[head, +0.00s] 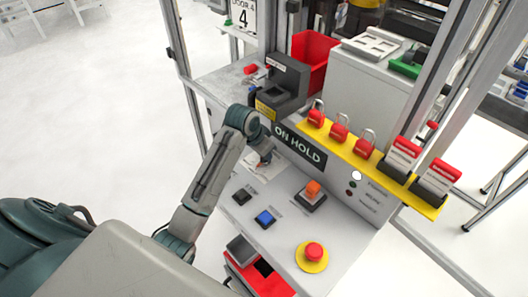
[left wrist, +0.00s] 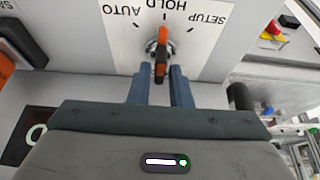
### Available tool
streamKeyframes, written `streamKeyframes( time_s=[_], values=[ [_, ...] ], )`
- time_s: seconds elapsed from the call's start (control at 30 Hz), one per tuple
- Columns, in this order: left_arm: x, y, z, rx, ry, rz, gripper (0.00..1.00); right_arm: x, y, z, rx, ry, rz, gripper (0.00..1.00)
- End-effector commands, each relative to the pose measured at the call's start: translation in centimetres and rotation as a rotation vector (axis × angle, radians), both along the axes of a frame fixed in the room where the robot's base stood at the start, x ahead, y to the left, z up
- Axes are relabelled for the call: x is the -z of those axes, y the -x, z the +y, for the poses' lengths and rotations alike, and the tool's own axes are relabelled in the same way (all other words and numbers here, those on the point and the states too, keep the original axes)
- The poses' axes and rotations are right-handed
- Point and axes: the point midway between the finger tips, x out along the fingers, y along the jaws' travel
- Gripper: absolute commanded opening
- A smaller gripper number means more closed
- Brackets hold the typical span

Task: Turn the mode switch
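The mode switch (left wrist: 161,48) is an orange and black knob on a white label plate in the left wrist view. The plate reads AUTO, HOLD and SETUP, upside down there. The knob's orange end points to HOLD. My left gripper (left wrist: 159,72) has its two fingers on either side of the knob's near part, with gaps showing on both sides; it is open. In the head view, my left arm reaches in from the left and its wrist hides the switch. My right gripper is in neither view.
A dark ON HOLD display (head: 299,143) is on the console. Orange (head: 313,188), blue (head: 265,217) and black controls and a red emergency button (head: 314,251) are on the sloped panel. A yellow rail (head: 344,158) holds red padlocks. A red bin (head: 313,60) stands behind.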

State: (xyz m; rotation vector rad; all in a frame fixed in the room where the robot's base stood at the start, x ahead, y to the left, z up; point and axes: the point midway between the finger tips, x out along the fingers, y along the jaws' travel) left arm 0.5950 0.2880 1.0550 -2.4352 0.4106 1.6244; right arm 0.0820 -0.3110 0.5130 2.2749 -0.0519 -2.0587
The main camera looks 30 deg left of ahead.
Motion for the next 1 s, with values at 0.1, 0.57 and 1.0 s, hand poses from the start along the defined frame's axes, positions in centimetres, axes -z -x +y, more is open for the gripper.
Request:
streamKeyframes(
  time_s=[0.1, 0.57, 1.0],
  values=[
    [0.0, 0.0, 0.0, 0.000, 0.000, 0.000, 0.33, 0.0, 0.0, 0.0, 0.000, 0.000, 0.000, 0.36],
    [-2.0, 0.9, 0.4, 0.001, -0.002, -0.003, 0.33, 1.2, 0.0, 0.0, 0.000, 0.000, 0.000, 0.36],
    [-9.6, 3.7, 1.3, 0.001, -0.001, -0.001, 0.33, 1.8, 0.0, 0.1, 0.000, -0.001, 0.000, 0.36]
  ],
)
